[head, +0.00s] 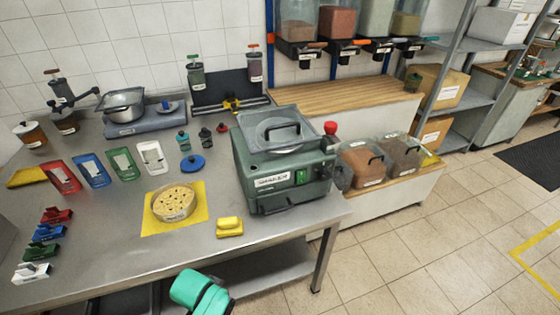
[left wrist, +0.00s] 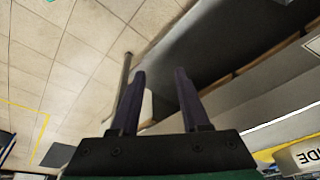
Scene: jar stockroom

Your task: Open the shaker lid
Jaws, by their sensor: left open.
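The shaker (head: 285,180) is a green box-shaped machine with a white label and a green switch, at the front right of the steel table in the head view. Its clear lid (head: 262,117) has a dark handle on top and lies down over the body. A red knob (head: 330,128) stands at its right side. My left gripper (left wrist: 159,71) shows in the left wrist view, with its two dark fingers apart and nothing between them. It is away from the lid. My right gripper is not in view.
A round sieve (head: 174,202) sits on a yellow mat (head: 150,226) left of the shaker. A yellow block (head: 229,227) lies by the table's front edge. Two clear bins (head: 362,165) stand right of the shaker. Part of my teal arm shows low in front of the table.

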